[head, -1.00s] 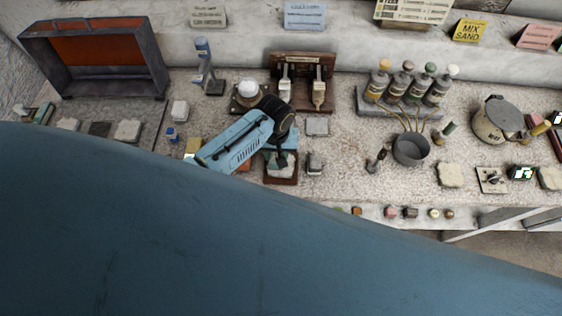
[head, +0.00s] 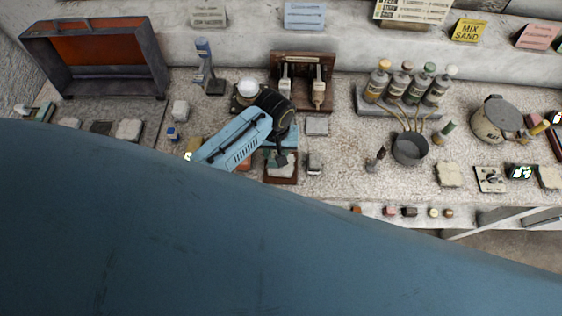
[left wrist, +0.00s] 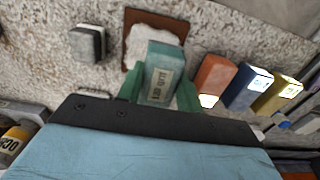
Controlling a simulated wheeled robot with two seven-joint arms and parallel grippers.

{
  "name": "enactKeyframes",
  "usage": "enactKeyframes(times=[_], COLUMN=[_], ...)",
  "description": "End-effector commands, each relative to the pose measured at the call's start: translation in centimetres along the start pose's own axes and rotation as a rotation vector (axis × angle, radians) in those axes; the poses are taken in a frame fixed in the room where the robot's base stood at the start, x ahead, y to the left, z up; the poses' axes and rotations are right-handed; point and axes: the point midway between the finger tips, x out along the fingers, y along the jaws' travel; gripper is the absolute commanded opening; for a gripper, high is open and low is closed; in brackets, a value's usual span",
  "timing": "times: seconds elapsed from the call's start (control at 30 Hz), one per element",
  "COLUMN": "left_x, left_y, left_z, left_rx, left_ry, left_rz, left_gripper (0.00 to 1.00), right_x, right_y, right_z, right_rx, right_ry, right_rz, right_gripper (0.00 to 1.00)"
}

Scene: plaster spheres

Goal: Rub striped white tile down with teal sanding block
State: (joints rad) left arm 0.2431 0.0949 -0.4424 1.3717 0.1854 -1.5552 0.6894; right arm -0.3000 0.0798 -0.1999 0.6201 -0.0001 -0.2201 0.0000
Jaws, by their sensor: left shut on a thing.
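The white tile (left wrist: 146,41) lies on a brown board (left wrist: 131,18) in the left wrist view. Its stripes cannot be made out. My left gripper (left wrist: 160,92) is shut on the teal sanding block (left wrist: 161,64), whose grit label shows upside down. The block overlaps the near part of the tile in this view; I cannot tell whether they touch. In the head view, my left gripper (head: 279,158) hangs over the tile (head: 281,172) and its brown board (head: 281,181), partly hiding both. My right gripper is not in view.
Orange (left wrist: 213,77), navy (left wrist: 246,88) and yellow (left wrist: 277,95) blocks stand right of the held block. A small dark-and-pale block (left wrist: 88,43) sits left of the board. Bottles (head: 410,85) and a grey pot (head: 410,148) stand further right.

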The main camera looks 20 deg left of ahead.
Motion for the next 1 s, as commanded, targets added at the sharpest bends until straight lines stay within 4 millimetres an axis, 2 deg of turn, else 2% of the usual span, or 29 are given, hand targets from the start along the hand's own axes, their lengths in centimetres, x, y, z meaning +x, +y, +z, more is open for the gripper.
enactKeyframes(times=[0.37, 0.7, 1.0], left_x=[-0.6, -4.0, -4.3], left_y=[0.0, 0.0, 0.0], left_z=[0.0, 0.0, 0.0], left_rx=[0.000, 0.000, 0.000], left_ry=[0.000, 0.001, -0.001], left_rz=[0.000, 0.001, -0.001], left_gripper=[0.06, 0.06, 0.06], right_x=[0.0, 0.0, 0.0], right_y=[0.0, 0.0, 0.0], right_z=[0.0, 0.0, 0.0], right_rx=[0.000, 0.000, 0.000], right_ry=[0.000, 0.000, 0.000], right_rz=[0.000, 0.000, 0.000], right_gripper=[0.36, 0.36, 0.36])
